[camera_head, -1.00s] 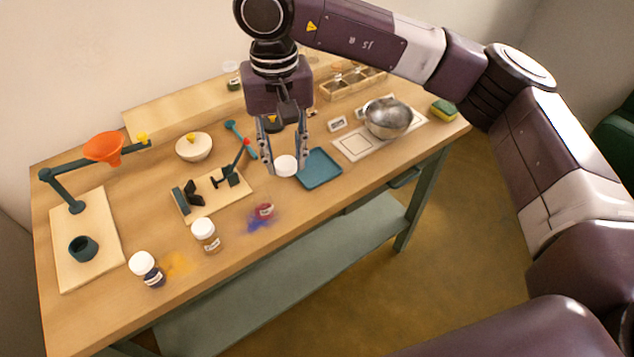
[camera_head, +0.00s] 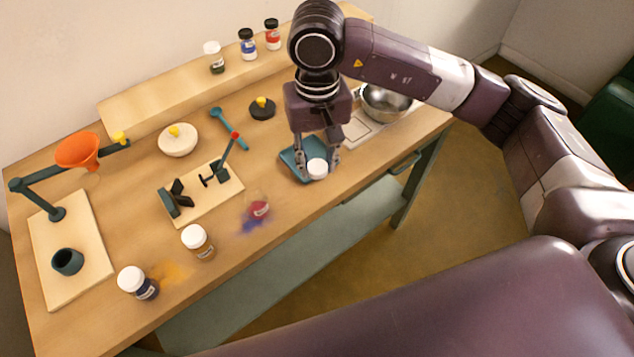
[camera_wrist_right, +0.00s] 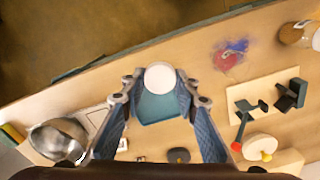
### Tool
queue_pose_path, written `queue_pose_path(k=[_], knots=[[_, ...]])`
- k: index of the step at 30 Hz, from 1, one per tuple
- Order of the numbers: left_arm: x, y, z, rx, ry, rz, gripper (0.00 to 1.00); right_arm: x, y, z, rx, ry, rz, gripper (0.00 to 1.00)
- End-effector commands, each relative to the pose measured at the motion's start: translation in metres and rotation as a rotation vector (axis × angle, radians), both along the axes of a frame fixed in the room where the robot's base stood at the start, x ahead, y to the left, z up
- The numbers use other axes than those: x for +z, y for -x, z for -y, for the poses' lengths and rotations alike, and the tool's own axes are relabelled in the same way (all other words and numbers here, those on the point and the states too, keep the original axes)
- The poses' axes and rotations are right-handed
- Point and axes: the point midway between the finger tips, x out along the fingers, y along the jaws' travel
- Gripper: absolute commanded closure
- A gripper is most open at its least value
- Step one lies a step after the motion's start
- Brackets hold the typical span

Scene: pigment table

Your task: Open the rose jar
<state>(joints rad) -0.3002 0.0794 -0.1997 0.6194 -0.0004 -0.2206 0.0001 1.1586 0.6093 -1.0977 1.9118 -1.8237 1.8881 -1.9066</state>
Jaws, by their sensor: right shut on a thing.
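My right gripper (camera_head: 317,169) is shut on a white round lid (camera_head: 317,167), held at the fingertips over the near part of the teal tray (camera_head: 291,160). In the wrist view the lid (camera_wrist_right: 160,76) sits between the fingers with the tray (camera_wrist_right: 158,108) behind it. Whether the lid touches the tray I cannot tell. My left gripper is not in view.
White-capped jars (camera_head: 196,240) (camera_head: 136,282) stand at the front left. A clamp stand (camera_head: 205,190) and a funnel stand (camera_head: 75,208) are left. Red and blue powder (camera_head: 250,222) lies by the open jar. A steel bowl (camera_head: 385,103) is right; several jars (camera_head: 247,46) stand on the back shelf.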

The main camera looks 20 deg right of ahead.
Motion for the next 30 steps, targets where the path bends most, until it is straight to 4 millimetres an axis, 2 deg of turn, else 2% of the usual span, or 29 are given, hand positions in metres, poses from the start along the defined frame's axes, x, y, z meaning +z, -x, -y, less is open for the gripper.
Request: queue_pose_path(k=[4, 11, 18, 30], knots=[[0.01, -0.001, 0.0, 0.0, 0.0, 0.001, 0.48, -0.032, 0.002, 0.0, 0.0, 0.001, -0.005, 1.0], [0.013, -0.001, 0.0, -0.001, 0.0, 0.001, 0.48, -0.054, 0.0, 0.0, 0.0, -0.001, -0.001, 1.0], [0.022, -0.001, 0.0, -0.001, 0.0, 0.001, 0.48, -0.088, 0.001, 0.0, 0.0, -0.001, -0.002, 1.0], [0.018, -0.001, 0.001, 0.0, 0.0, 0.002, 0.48, -0.096, 0.0, 0.0, 0.0, -0.001, 0.001, 1.0]])
